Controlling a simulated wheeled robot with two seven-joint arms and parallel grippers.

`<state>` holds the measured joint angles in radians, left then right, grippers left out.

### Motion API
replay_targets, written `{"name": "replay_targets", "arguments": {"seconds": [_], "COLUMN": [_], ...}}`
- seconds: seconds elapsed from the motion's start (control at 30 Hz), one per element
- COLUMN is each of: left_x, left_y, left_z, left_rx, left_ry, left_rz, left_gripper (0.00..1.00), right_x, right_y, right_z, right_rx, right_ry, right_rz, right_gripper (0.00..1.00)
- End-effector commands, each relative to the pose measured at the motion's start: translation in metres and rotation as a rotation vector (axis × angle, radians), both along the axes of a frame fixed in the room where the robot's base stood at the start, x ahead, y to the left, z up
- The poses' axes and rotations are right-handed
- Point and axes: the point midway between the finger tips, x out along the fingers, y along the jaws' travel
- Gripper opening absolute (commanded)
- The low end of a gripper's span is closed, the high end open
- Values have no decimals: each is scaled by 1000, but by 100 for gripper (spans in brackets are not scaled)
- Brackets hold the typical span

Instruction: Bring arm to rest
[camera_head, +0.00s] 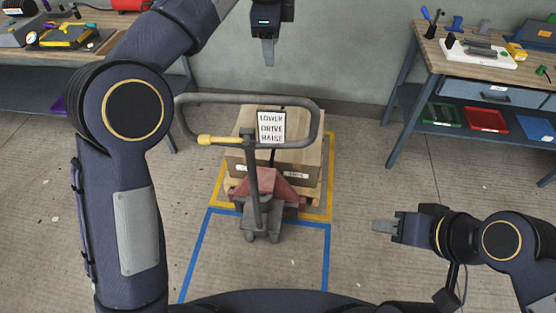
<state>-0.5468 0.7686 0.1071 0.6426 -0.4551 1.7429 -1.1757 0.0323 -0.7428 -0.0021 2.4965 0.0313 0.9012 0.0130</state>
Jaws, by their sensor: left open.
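My left arm (130,200) rises large on the left side of the head view and bends over at the top. Its gripper (269,52) hangs at the top centre with the fingers pointing down, seen edge-on. It is open and holds nothing that I can see. My right gripper (384,226) is at the lower right, fingers pointing left, over bare floor. Its fingers overlap in this view, so I cannot tell its opening. Nothing shows in it.
A pallet jack (254,190) with a looped handle stands in the centre, with a cardboard box (308,160) behind it. Yellow and blue floor tape (328,255) surrounds them. Workbenches with tools stand at left (60,58) and right (418,62). Floor between jack and right bench is clear.

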Motion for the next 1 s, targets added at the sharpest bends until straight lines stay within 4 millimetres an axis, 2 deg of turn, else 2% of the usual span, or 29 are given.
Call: {"name": "replay_targets", "arguments": {"seconds": [0.5, 0.6, 0.67, 0.77, 0.87, 1.0], "left_x": [0, -2, -6, -21, -48, -102], "left_y": [0, 7, 20, 54, 98, 149], "left_z": [1, 2, 3, 4, -3, -26], "left_rx": [0, -9, -27, -83, -167, -298], "left_ry": [0, -2, -7, -16, -18, -9], "left_rz": [1, 21, 59, 177, 350, 622], "left_gripper": [50, 50, 50, 50, 50, 50], "right_x": [0, 0, 0, 0, 0, 0], "right_y": [0, 0, 0, 0, 0, 0], "right_z": [0, -1, -3, -8, -14, -22], "right_rx": [0, 0, 0, 0, 0, 0], "right_ry": [0, 0, 0, 0, 0, 0], "right_rz": [0, 0, 0, 0, 0, 0], "right_gripper": [36, 36, 36, 36, 36, 36]}}
